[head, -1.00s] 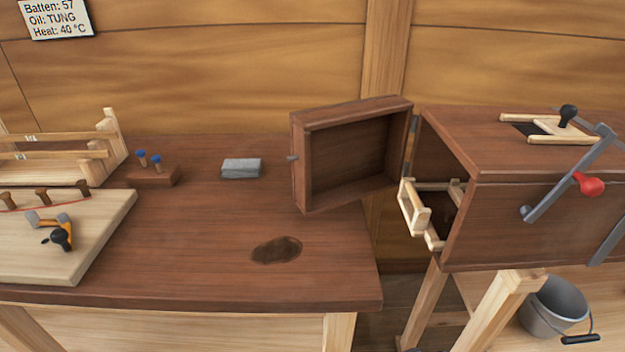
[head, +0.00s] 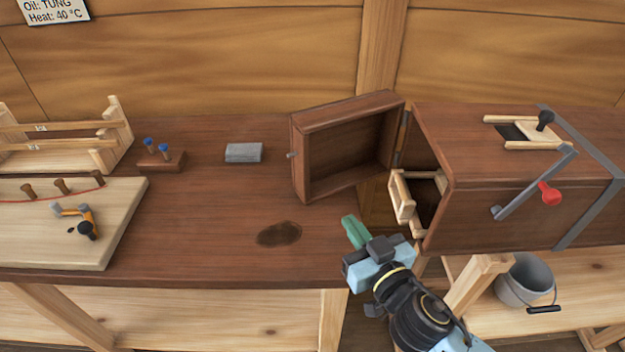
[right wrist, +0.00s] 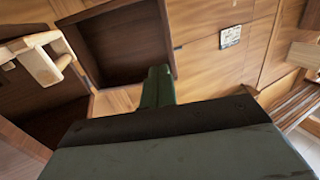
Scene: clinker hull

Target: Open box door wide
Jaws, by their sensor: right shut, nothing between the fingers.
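The dark wooden box (head: 485,205) stands at the right on a pale wooden stand. Its door (head: 346,113) is hinged at the box's far left edge and stands swung open over the workbench, its hollow inner side facing me. A small knob (head: 291,155) shows at the door's free edge. My right gripper (head: 350,226) is shut and empty, in front of the door and below it in the picture, apart from it. In the right wrist view the door (right wrist: 122,42) shows beyond the green fingers (right wrist: 157,86). My left gripper is not in view.
A pale wooden rack (head: 402,198) sticks out of the box opening. A red-knobbed lever (head: 530,190) is on the box's front. The workbench (head: 210,215) holds a grey block (head: 243,152), a peg block (head: 162,162) and a pale board (head: 60,225). A bucket (head: 527,280) stands below the box.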

